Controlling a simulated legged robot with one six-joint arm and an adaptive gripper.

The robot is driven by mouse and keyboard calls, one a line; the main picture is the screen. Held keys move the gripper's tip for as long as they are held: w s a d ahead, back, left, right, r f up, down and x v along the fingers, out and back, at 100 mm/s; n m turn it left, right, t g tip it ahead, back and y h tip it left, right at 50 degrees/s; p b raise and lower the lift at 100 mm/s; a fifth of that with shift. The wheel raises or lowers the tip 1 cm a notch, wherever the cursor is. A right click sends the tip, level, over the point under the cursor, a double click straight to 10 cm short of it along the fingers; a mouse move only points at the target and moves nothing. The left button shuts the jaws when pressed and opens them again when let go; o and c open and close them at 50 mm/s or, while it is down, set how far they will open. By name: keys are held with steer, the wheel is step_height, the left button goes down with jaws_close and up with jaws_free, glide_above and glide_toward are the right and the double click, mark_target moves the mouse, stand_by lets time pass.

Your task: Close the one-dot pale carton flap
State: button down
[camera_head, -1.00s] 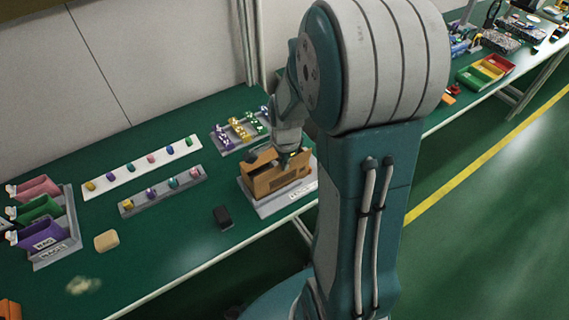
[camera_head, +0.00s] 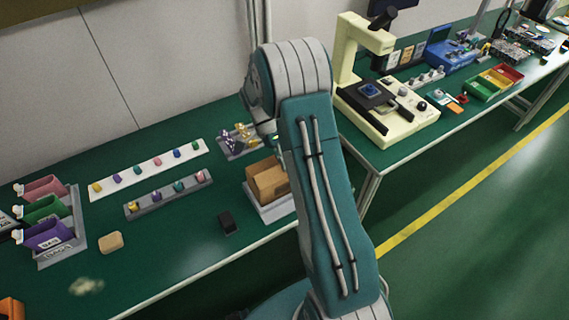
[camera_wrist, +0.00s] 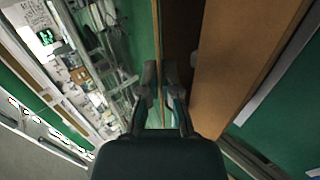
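The brown carton (camera_head: 270,181) stands on a light grey base (camera_head: 277,211) near the bench's front edge, partly hidden behind my arm in the head view. Its top looks open. In the wrist view a broad brown panel (camera_wrist: 237,60) and a thin brown edge (camera_wrist: 157,30) flank a dark gap. I cannot tell which panel is the one-dot flap; no dots are readable. My gripper (camera_wrist: 160,72) points towards the carton, its fingertips slightly apart near the thin edge, with nothing clearly held. Contact with the carton cannot be told. The gripper is hidden in the head view.
A black block (camera_head: 227,222) and a tan block (camera_head: 110,242) lie left of the carton. Two strips of coloured pieces, a white one (camera_head: 148,171) and a grey one (camera_head: 168,196), lie behind them. A cream machine (camera_head: 388,120) stands on the right bench.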

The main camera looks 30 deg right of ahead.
steer(key=shift+w+f+g, duration=0.25)
steer(key=shift+f+g, duration=0.1)
steer(key=shift+g, duration=0.75)
